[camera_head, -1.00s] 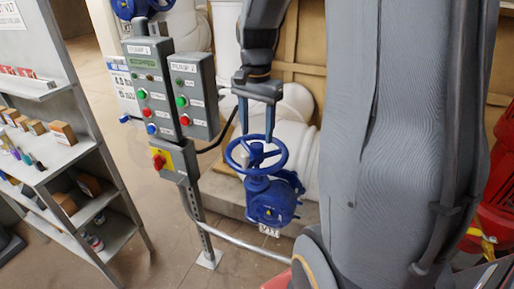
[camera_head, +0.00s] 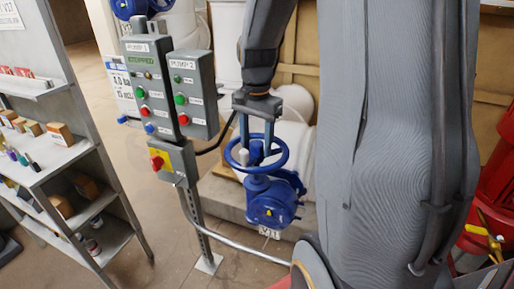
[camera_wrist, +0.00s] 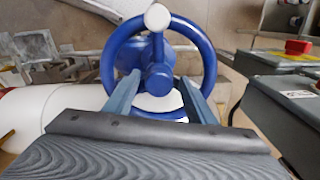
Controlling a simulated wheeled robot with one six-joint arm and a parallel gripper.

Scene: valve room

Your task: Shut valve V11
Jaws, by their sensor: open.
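A blue valve (camera_head: 268,203) with a blue handwheel (camera_head: 284,160) stands in the middle of the head view, with a small white tag (camera_head: 269,233) below it that is too small to read surely. My gripper (camera_head: 257,148) is open and points down, its fingers overlapping the wheel in the picture. In the wrist view the handwheel (camera_wrist: 208,62) lies ahead, with a pale round knob (camera_wrist: 157,17) on its rim. My two fingers (camera_wrist: 156,88) stand apart on either side of the hub and spoke. I cannot tell whether they touch the wheel.
A grey post carries pump boxes (camera_head: 151,90) with coloured buttons and a yellow switch box (camera_head: 175,162), close left of the valve. A shelf (camera_head: 65,155) with small boxes stands at left. Red equipment (camera_head: 490,190) is at right. A curved pipe (camera_head: 240,242) runs below.

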